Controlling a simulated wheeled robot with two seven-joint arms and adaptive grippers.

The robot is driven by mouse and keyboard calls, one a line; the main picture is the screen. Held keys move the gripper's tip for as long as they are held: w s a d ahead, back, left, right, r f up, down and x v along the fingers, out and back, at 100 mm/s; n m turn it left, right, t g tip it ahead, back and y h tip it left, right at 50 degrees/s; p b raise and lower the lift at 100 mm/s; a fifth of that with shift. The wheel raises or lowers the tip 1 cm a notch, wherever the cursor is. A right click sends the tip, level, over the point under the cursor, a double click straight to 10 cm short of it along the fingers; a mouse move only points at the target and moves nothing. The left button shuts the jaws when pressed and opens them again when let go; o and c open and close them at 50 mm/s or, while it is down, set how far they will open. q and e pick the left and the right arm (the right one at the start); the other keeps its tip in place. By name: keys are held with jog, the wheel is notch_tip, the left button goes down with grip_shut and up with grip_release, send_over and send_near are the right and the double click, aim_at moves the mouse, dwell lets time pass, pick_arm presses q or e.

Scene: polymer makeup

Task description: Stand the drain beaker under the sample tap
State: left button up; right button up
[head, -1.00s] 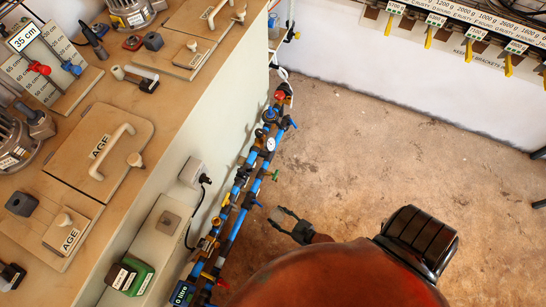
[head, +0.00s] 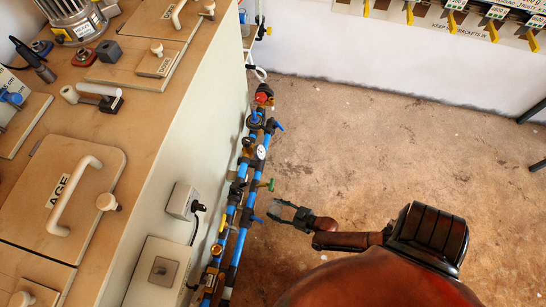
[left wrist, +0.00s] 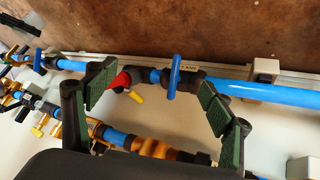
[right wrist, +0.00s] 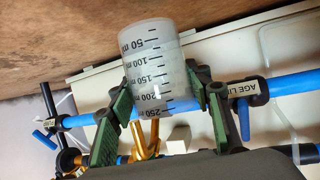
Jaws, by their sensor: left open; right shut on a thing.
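The drain beaker (right wrist: 158,70) is a clear, pale cup with black millilitre marks, in the right wrist view. My right gripper (right wrist: 162,95) is shut on it, one green pad at each side. In the head view my right gripper (head: 288,212) holds it above the floor, a little right of the blue pipes. A brass tap (right wrist: 148,138) shows partly behind the beaker; I cannot tell whether it is the sample tap. My left gripper (left wrist: 160,80) is open and empty in the left wrist view, in front of blue pipework; the head view does not show it.
Blue pipes (head: 242,215) with valves and a gauge (head: 260,152) run along the pale cabinet side (head: 200,140). The floor (head: 390,140) to the right is clear. The worktop (head: 130,130) carries hatches and small parts.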

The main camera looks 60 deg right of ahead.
aim_at(276, 211)
jog(key=shift+w+d+f, duration=0.1)
jog(key=shift+d+f, duration=0.05)
jog(key=shift+f, duration=0.2)
jog(key=shift+f+b, duration=0.95)
jog(key=shift+b, duration=0.1)
jog(key=shift+f+b, duration=0.5)
jog(key=shift+b, duration=0.05)
pick_arm(q)
jog(key=f, duration=0.1)
jog(key=s+f+t, duration=0.1)
jog(key=f+t, duration=0.1)
jog(key=shift+s+a+m, duration=0.25)
jog(key=shift+m, duration=0.05)
pick_arm(e)
jog(key=shift+r, duration=0.1)
jog(key=o, duration=1.2)
jog(key=shift+o, duration=0.2)
